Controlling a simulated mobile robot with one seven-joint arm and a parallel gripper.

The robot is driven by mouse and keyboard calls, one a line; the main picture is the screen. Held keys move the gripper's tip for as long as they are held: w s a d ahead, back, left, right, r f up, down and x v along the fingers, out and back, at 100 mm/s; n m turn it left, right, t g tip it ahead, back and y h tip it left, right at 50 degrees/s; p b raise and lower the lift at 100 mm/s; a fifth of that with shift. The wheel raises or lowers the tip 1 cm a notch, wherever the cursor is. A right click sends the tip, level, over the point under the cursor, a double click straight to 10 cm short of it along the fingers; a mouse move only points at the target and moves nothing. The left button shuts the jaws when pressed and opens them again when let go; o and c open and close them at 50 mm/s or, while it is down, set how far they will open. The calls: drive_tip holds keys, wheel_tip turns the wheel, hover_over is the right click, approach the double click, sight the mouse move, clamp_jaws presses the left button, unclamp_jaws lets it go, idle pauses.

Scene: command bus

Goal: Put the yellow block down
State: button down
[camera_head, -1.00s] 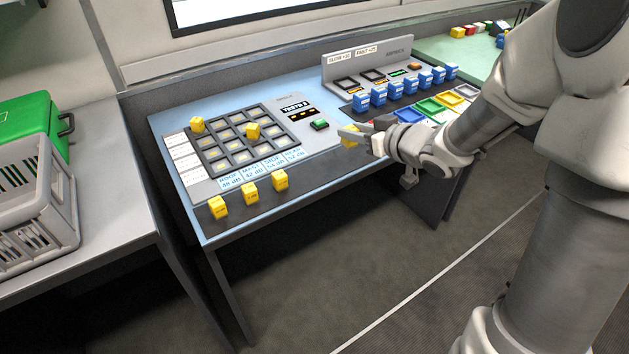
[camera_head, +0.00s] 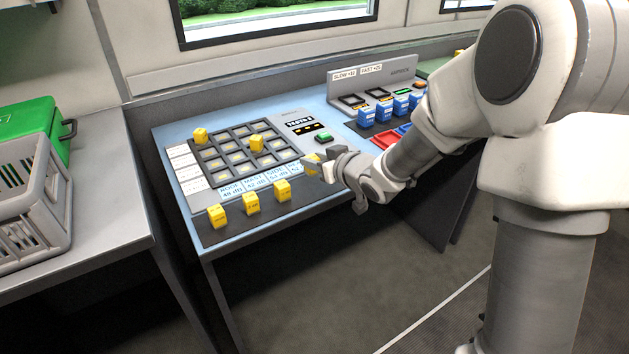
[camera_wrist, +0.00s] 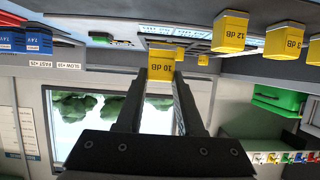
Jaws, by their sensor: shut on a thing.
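My gripper (camera_head: 318,164) is shut on a yellow block (camera_head: 311,159) at the front right of the grid panel in the head view. In the wrist view the block (camera_wrist: 163,68) sits between both fingers and reads "10 dB". Whether it touches the surface below cannot be told. The dark grid tray (camera_head: 221,163) has several square cells with yellow marks. One yellow block (camera_head: 200,136) stands at its far left corner and another (camera_head: 256,144) toward its right side. Three more yellow blocks, left (camera_head: 222,217), middle (camera_head: 250,204) and right (camera_head: 283,191), stand on the dark front strip.
A green button (camera_head: 323,138) and a small display are right of the grid. Several blue blocks (camera_head: 366,116) stand on a raised rack farther right, with red and blue trays before it. A grey crate (camera_head: 30,205) and green box (camera_head: 40,130) stand on the left counter.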

sight(315, 175)
drive_tip(key=shift+a+f+b, duration=0.1)
drive_tip(key=shift+f+b, duration=0.8)
drive_tip(key=shift+f, duration=1.1)
drive_tip(key=shift+f, duration=0.1)
drive_tip(key=shift+f, duration=0.15)
drive_tip(key=c, duration=0.5)
unclamp_jaws()
drive_tip(key=shift+c, duration=0.2)
